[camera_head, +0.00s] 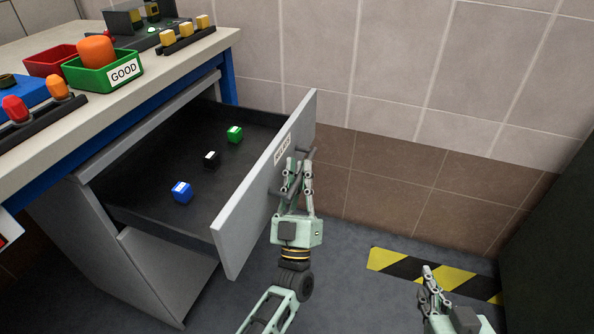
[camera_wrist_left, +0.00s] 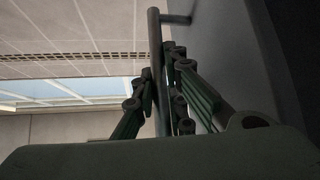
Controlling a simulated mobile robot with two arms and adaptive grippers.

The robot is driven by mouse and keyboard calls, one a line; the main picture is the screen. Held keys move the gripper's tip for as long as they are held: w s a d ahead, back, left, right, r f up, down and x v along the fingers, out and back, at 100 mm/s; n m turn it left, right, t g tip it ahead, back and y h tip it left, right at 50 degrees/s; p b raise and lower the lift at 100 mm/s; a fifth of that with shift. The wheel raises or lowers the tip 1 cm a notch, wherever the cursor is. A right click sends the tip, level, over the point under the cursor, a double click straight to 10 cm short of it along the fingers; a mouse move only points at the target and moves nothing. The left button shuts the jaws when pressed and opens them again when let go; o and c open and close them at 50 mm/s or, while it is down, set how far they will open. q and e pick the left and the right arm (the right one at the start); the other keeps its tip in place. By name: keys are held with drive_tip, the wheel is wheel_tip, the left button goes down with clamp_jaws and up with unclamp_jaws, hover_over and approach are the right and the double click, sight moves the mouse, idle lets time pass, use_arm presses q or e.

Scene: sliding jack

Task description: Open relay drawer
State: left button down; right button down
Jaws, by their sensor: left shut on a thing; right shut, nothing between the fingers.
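The relay drawer (camera_head: 245,220) stands pulled out from the grey cabinet under the workbench, its front panel well away from the cabinet. Inside lie a blue relay (camera_head: 182,192), a black relay (camera_head: 211,160) and a green relay (camera_head: 235,133). My left gripper (camera_head: 299,178) is shut on the drawer's bar handle (camera_head: 309,155) at the outer face of the panel. In the left wrist view the handle (camera_wrist_left: 155,50) runs between the fingers. My right gripper (camera_head: 429,278) is shut and empty, low at the right, apart from the drawer.
The workbench (camera_head: 140,95) carries a green bin marked GOOD (camera_head: 105,75) with an orange object in it, a red bin (camera_head: 50,60) and racks of small parts. A tiled wall (camera_head: 400,70) stands behind. Yellow-black tape (camera_head: 395,262) marks the floor. A dark surface (camera_head: 560,260) borders the right.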

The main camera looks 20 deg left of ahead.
use_arm(q)
drive_tip(key=shift+f, duration=0.1)
drive_tip(key=c, duration=2)
unclamp_jaws()
drive_tip(key=shift+c, duration=0.2)
drive_tip(key=v, duration=1.2)
